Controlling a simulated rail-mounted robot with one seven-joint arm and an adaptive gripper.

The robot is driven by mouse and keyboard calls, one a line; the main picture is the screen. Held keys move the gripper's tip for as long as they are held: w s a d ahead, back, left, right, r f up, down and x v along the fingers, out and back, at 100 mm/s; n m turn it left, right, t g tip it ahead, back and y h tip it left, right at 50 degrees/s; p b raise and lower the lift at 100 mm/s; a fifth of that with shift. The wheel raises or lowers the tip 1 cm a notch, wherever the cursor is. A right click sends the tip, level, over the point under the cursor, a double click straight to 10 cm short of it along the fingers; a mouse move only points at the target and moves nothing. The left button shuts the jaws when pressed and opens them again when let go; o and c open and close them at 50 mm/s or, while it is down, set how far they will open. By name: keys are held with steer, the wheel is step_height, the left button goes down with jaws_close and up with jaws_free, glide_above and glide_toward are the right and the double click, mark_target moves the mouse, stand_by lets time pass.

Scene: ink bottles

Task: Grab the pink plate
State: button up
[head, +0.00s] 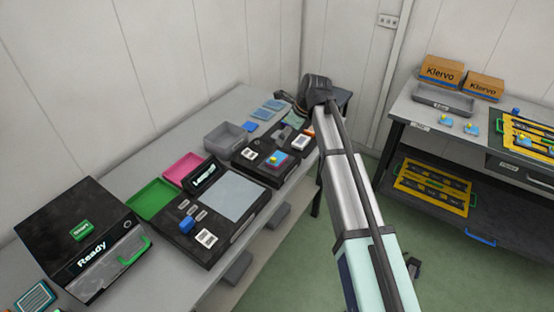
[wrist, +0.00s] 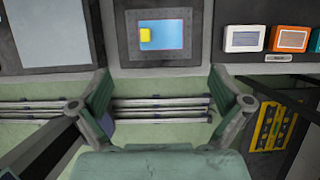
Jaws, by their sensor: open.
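A flat pink piece (head: 184,167) lies on the left bench in the head view, between a green one and a black device; I cannot tell whether it is a plate or a shallow tray. A small blue plate with a pinkish edge and a yellow knob (head: 275,159) sits in a dark square holder. In the wrist view this plate (wrist: 170,35) looks blue, with the yellow knob at its left. My gripper (wrist: 160,74) is open and empty, its fingers below the holder in the picture, apart from the plate. In the head view my arm's far end hides the gripper's fingers.
A green piece (head: 151,198), a grey bin (head: 228,136) and a black device with a pale panel (head: 236,199) share the bench. A black "Ready" box (head: 82,235) stands at the near left. A second bench (head: 405,106) with boxes is at right, green floor between.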

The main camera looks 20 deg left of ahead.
steer(key=p, duration=0.2)
glide_above(277, 158)
steer(key=d, duration=0.2)
step_height(277, 158, down, 7)
steer(key=shift+s+a+r, duration=0.1)
steer(key=shift+a, duration=0.05)
steer(key=shift+p+x, duration=0.95)
steer(key=shift+x, duration=1.85)
steer(key=shift+s, duration=0.1)
steer(key=c, duration=1)
